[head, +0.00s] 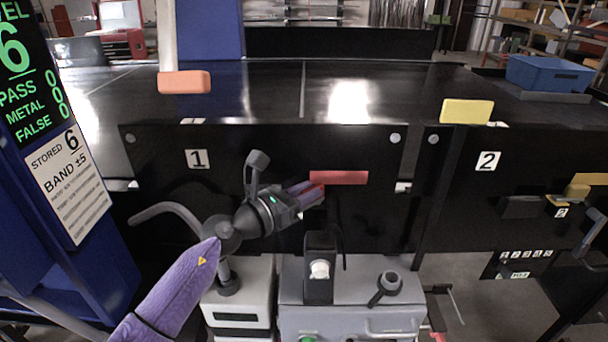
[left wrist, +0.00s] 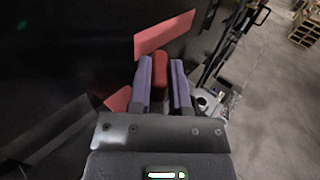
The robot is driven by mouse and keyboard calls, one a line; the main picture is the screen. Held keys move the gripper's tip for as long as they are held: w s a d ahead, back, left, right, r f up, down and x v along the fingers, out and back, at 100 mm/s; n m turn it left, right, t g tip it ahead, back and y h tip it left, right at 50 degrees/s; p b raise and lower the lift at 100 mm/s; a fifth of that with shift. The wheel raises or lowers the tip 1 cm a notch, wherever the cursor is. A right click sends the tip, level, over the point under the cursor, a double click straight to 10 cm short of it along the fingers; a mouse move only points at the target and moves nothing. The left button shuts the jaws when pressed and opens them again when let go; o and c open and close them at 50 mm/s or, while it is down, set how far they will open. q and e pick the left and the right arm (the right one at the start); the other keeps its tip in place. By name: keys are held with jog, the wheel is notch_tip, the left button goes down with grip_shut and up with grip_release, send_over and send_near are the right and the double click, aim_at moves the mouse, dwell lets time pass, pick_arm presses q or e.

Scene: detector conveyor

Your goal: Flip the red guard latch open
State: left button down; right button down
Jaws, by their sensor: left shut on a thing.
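The red guard latch appears as a red piece (left wrist: 161,70) between my left fingers in the left wrist view. My left gripper (head: 316,190) is shut on it at the dark front panel, right of the label "1". In the head view a flat red bar (head: 340,177) lies on that panel just beyond the fingertips. In the left wrist view, red surfaces show beyond the fingers (left wrist: 166,35) and to their left (left wrist: 118,100). I cannot tell how these join the held piece. My right gripper is not in view.
Below stand grey boxes (head: 350,320) with a black post (head: 319,268) and a knob lever (head: 388,285). An orange block (head: 184,82) and a yellow block (head: 466,111) are at the conveyor (head: 270,88) edge. A blue bin (head: 546,73) is back right. A display (head: 35,75) stands left.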

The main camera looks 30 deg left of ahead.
pick_arm(q)
jog(key=n+y+p, duration=0.1)
jog(key=y+p, duration=0.1)
jog(key=p, duration=0.1)
jog(key=d+n+t+y+p, duration=0.1)
jog(key=n+y+p, duration=0.1)
jog(key=y+p, duration=0.1)
jog(key=n+y+p, duration=0.2)
jog(key=y+p, duration=0.1)
jog(key=shift+s+d+r+t+p, duration=0.15)
jog(key=shift+d+r+t+p, duration=0.1)
jog(key=shift+r+t+p, duration=0.1)
jog(key=n+y, duration=0.2)
jog(key=shift+d+f+y+p, duration=0.2)
jog(key=shift+y+p, duration=0.15)
jog(key=shift+y, duration=0.05)
jog(key=shift+d+f+n+g+y, duration=0.15)
jog(key=shift+n+g+y, duration=0.3)
jog(key=shift+n+y, duration=0.45)
jog(key=shift+d+r+n+g+y, duration=0.15)
jog(key=shift+n+g+y, duration=0.3)
jog(key=shift+y, duration=0.75)
jog(key=shift+f+n+y, duration=0.1)
jog(key=shift+n+y, duration=0.15)
jog(key=shift+y, duration=0.05)
jog(key=c, duration=0.8)
grip_release()
jog(key=shift+c, duration=0.2)
